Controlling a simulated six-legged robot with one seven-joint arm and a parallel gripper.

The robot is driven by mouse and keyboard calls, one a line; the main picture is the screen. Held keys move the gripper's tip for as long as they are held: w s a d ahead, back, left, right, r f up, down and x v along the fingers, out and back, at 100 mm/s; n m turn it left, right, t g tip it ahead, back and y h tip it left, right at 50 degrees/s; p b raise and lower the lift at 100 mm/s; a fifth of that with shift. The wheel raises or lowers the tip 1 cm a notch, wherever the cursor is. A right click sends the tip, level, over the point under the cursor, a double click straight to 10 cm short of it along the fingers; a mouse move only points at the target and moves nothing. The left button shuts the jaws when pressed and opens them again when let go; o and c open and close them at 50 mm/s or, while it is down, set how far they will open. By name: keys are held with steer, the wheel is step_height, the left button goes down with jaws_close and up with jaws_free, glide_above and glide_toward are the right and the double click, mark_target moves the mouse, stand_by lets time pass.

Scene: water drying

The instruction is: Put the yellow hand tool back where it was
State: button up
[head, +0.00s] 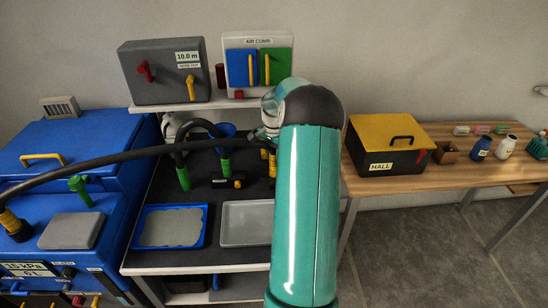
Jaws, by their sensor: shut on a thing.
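My gripper (266,135) is mostly hidden behind my own teal arm, over the back right of the dark bench. A thick black hose runs to it from a yellow-collared fitting on the blue unit at the left. A yellow piece at the hose's end, seemingly the yellow hand tool (264,154), shows just below the gripper. The gripper is shut on it, though the fingers are hard to make out.
A blue tray (204,240) and a pale tray (232,238) fill the bench front. A grey box (165,72) and the AIR COMB panel (230,41) stand on the shelf above. A wooden table (450,168) at right holds a yellow-lidded HALL box (375,167) and several bottles.

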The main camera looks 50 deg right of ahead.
steer(key=shift+f, duration=0.5)
steer(key=o, duration=1)
step_height(320, 180, up, 12)
steer(key=shift+r, duration=0.2)
